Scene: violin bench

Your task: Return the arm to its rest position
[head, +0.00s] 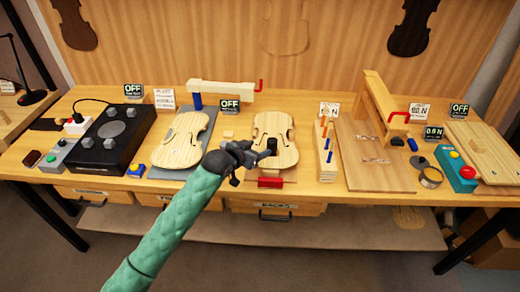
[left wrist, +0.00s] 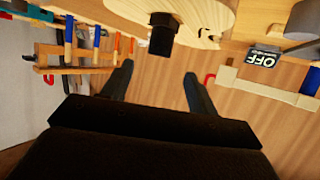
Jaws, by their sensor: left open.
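My left arm (head: 165,225), in a green sleeve, reaches up from the lower left in the head view. Its left gripper (head: 260,156) is over the front of the bench, beside a pale violin plate (head: 284,134) with a black cylindrical piece (head: 271,145) on it. In the left wrist view the two fingers of the left gripper (left wrist: 157,78) stand apart with nothing between them. That view looks inverted; the black piece (left wrist: 162,38) and the plate (left wrist: 208,14) lie beyond the fingertips. My right gripper does not show.
The wooden bench (head: 232,184) holds another violin plate (head: 180,140), a black device (head: 115,138), a clamp bar (head: 222,90), a red block (head: 270,182), a tool rack (head: 326,150) and a teal button box (head: 456,168). Drawers (head: 275,207) sit below the front edge. Floor in front is open.

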